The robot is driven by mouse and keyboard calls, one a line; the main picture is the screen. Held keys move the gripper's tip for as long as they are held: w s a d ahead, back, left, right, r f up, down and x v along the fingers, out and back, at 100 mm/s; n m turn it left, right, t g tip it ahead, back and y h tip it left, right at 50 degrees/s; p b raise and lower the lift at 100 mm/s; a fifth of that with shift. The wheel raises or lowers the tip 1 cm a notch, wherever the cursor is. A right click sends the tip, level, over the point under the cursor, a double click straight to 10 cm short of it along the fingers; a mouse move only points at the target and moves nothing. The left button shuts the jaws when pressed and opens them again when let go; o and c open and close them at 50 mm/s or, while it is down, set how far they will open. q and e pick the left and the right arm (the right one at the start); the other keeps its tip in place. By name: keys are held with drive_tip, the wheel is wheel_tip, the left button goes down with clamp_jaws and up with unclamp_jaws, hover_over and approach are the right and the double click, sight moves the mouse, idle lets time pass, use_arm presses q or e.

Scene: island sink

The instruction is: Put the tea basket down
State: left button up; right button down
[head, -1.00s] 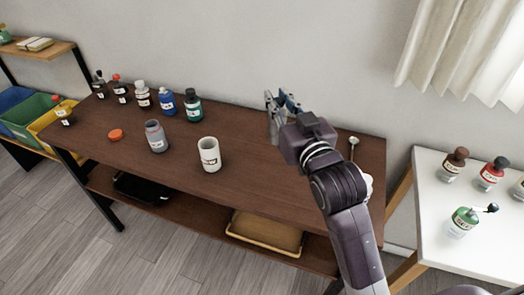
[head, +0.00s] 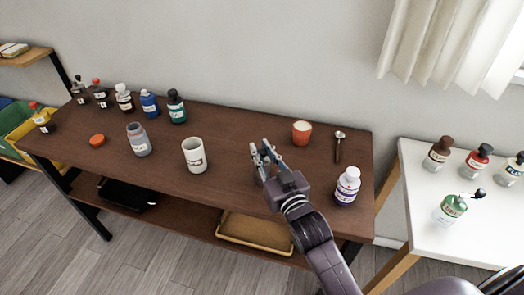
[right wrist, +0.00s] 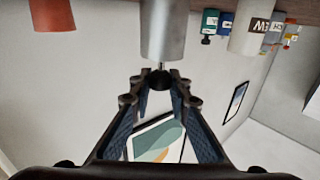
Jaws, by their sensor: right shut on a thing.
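My right gripper (head: 262,152) is over the brown table (head: 225,165), between the white mug (head: 194,157) and the red cup (head: 301,132). In the right wrist view its fingertips (right wrist: 158,77) are closed around the dark knob of a silver metal cylinder, the tea basket (right wrist: 164,32). That view is upside down, with the tabletop at its upper edge, so the basket is below the fingers. The basket's far end is cut off, and I cannot tell whether it touches the table. In the head view the fingers largely hide it. My left gripper is not in view.
A grey jar (head: 138,139), an orange lid (head: 97,140) and several bottles are to the left. A white table (head: 410,180) with bottles stands at the far right.

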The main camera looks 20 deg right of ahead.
drive_tip(key=shift+f, duration=0.2)
drive_tip(key=c, duration=1.8)
unclamp_jaws()
drive_tip(key=shift+r, duration=0.1)
